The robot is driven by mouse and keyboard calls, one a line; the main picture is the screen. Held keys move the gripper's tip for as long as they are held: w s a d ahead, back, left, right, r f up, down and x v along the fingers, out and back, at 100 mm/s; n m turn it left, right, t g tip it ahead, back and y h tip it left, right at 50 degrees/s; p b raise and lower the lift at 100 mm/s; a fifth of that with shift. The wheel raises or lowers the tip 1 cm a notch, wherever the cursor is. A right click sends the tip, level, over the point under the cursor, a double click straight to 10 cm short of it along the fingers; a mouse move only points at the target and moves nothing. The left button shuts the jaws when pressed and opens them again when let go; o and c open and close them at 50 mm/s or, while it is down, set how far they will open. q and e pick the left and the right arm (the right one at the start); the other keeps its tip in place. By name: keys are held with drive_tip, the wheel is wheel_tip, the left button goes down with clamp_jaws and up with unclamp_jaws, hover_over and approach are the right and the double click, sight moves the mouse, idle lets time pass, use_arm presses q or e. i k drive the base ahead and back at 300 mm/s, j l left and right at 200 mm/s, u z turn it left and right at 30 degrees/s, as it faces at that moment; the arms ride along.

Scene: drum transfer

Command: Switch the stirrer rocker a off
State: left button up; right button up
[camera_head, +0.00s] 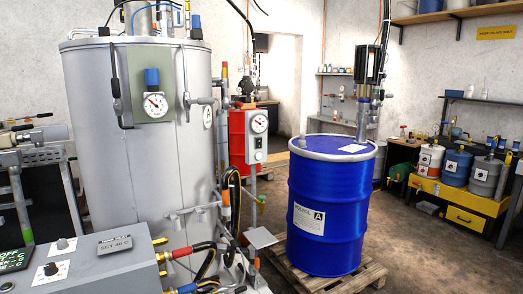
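No part that I can surely name as stirrer rocker a stands out. A grey box (253,147) with a round dial and small controls below it is mounted to the right of the steel tank (95,150). Its small controls are too small to read, so I cannot tell a rocker or its position. The tank carries a plate marked A and a gauge (155,105) with a blue cap. A blue drum (335,205) with a label marked A stands upright on a pallet, with a motor-like unit (369,64) above its lid. Neither of my grippers is clearly visible.
A grey control console (85,272) with a green display, knobs and hoses fills the lower left. The wooden pallet (310,285) is under the drum. Small drums stand on a yellow cabinet (465,218) at right. Open floor (415,262) lies between drum and cabinet.

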sight(258, 145)
drive_tip(key=i, duration=0.35)
drive_tip(key=i+l+u, duration=0.2)
drive_tip(key=i+l, duration=1.85)
